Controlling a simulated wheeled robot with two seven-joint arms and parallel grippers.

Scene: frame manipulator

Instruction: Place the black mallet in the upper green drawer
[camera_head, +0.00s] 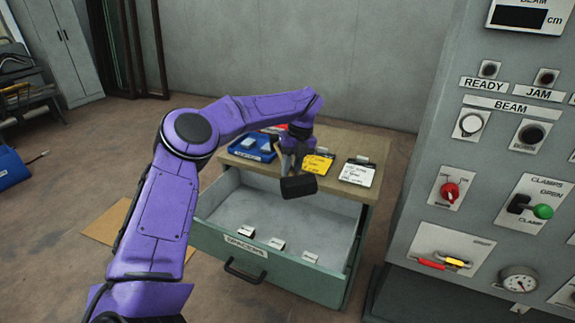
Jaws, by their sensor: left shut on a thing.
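The black mallet (299,186) hangs head down from my left gripper (294,148), which is shut on its handle. The mallet is above the rear part of the open green drawer (235,252), in front of the cabinet top's front edge. The drawer is pulled out toward me, with a black handle and a label on its front. Three small white-topped blocks (278,244) stand along the inside of its front. The rest of its grey floor is bare. My right gripper is not in view.
The cabinet's wooden top (350,143) holds a blue tray (252,147), a yellow card (318,163) and a white clipboard (357,173). A grey control panel (455,160) with knobs and labels stands close on the right. Flat cardboard (107,222) lies on the floor at left.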

